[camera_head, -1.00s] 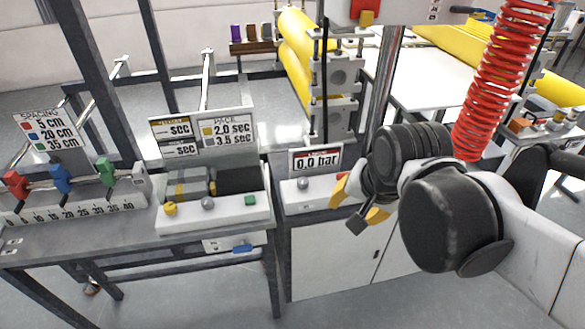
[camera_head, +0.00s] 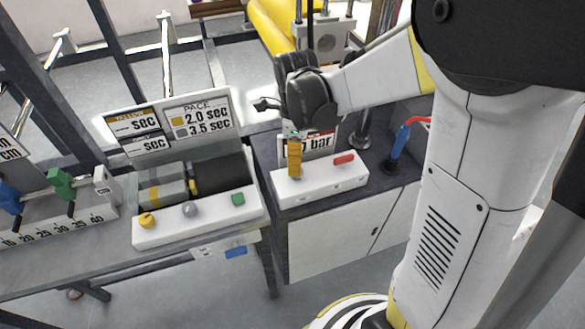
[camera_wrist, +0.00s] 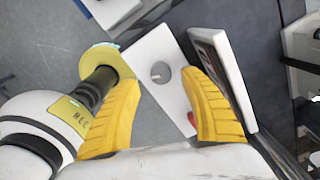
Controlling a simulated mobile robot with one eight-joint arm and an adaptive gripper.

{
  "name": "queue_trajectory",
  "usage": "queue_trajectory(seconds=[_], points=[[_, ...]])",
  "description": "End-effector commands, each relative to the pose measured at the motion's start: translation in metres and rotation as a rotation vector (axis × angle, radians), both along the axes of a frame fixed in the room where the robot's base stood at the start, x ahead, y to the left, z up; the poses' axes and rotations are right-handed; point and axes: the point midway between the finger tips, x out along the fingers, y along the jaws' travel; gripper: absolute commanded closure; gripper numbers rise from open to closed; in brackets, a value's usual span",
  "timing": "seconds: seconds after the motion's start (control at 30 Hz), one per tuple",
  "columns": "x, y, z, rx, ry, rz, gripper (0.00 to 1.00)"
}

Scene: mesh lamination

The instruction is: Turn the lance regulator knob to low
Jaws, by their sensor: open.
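The regulator box (camera_head: 318,186) is a low white box on the grey cabinet, with a bar display (camera_head: 322,143) behind it. The grey round regulator knob (camera_wrist: 160,73) shows on the white box in the wrist view, lying beyond and between my open yellow fingers. My gripper (camera_wrist: 158,80) points down at it, with nothing held. In the head view one yellow finger of my gripper (camera_head: 295,160) is over the left part of the box, and the knob is hidden behind it. Contact with the knob cannot be told. The display figure is partly covered by my gripper.
A red button (camera_head: 344,159) is on the box's right part. A blue lance handle (camera_head: 400,140) with a red hose stands further right. To the left, another white panel (camera_head: 200,218) carries yellow, grey and green controls, below a pace sign (camera_head: 199,115).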

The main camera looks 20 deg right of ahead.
Motion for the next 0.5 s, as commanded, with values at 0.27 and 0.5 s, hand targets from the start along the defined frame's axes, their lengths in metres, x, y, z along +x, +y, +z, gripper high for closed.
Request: queue_trajectory(seconds=[0.27,0.5], points=[[0.0,0.0,-0.044,0.0,-0.001,0.001,0.48],[0.0,0.0,-0.049,0.0,-0.001,0.001,0.48]])
